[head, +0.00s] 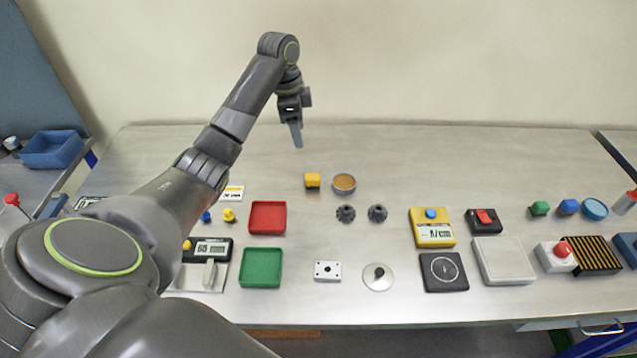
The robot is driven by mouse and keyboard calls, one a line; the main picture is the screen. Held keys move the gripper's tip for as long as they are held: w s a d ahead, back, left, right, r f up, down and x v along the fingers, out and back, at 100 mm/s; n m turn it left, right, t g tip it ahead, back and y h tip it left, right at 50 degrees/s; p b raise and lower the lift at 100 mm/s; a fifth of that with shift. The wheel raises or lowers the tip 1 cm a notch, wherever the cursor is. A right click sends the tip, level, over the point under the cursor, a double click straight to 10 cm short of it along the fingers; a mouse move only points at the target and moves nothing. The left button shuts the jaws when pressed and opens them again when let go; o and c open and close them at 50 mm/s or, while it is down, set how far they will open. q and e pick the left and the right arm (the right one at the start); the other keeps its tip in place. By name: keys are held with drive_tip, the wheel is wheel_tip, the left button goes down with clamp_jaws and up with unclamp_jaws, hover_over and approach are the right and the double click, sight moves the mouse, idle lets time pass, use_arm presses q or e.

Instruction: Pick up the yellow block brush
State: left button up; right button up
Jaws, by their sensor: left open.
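The yellow block brush (312,181) looks like a small yellow block with a darker lower part. It sits on the grey metal table (400,155) near the middle, left of a round tin. My left gripper (297,137) is open and empty. It points down above the table, above and slightly left of the brush in the picture, and apart from it. The gap between its fingers is hard to see from this side. My right gripper is out of view.
A round tin with an orange-brown top (344,183) stands close to the right of the brush. Two dark knobs (361,213) are just in front. Red (268,217) and green (261,267) trays lie front left. The table behind the brush is clear up to the wall.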

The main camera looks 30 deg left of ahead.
use_arm(q)
wheel_tip(320, 180, down, 2)
drive_tip(key=w, duration=0.2)
drive_tip(key=b, duration=0.8)
approach(312, 176)
drive_tip(key=shift+s+d+f, duration=0.25)
drive_tip(key=shift+d+f, duration=0.05)
drive_tip(key=shift+f, duration=0.05)
drive_tip(key=f, duration=0.4)
drive_tip(key=shift+w+d+f, duration=0.2)
drive_tip(key=shift+d+f, duration=0.05)
drive_tip(key=shift+d, duration=0.05)
drive_tip(key=shift+w+d+f+p, duration=0.15)
drive_tip(key=shift+f+p, duration=0.1)
drive_tip(key=shift+f, duration=0.65)
drive_tip(key=shift+w+a+f+p, duration=0.15)
drive_tip(key=shift+f+p, duration=0.1)
drive_tip(key=shift+f, duration=0.6)
drive_tip(key=shift+w+d+f+p, duration=0.1)
drive_tip(key=shift+w+f+p, duration=0.15)
drive_tip(key=shift+f, duration=0.65)
drive_tip(key=c, duration=1.1)
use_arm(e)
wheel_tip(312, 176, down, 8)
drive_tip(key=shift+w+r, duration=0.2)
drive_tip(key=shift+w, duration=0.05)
